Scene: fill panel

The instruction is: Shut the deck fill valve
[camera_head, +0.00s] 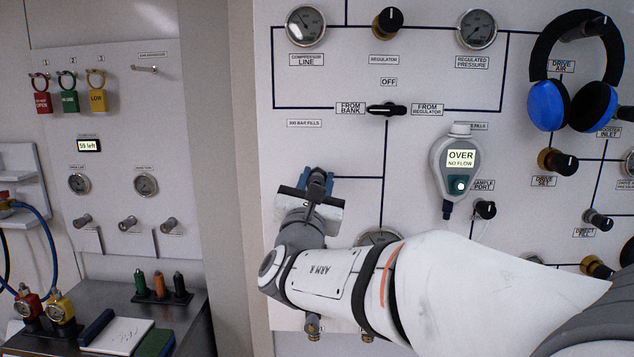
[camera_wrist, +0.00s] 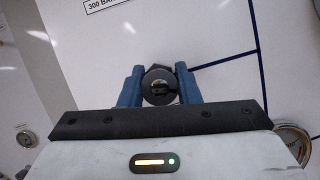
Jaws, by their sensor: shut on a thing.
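My gripper (camera_head: 316,183) is at the left part of the white fill panel, below the "300 BAR FILLS" label. In the wrist view its two blue fingers (camera_wrist: 160,88) are shut on a dark round valve knob (camera_wrist: 160,76), one finger on each side. The knob sits on a blue line of the panel that runs off to the right. In the head view my gripper hides most of the knob. No label reading "deck fill" shows, so I cannot read the knob's name or tell its setting.
The black selector handle (camera_head: 387,109) lies level between "FROM BANK" and "FROM REGULATOR". A grey meter (camera_head: 460,168) reading "OVER NO FLOW" hangs to the right. Blue headphones (camera_head: 574,75) hang at upper right. A gauge (camera_head: 378,238) is partly behind my arm.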

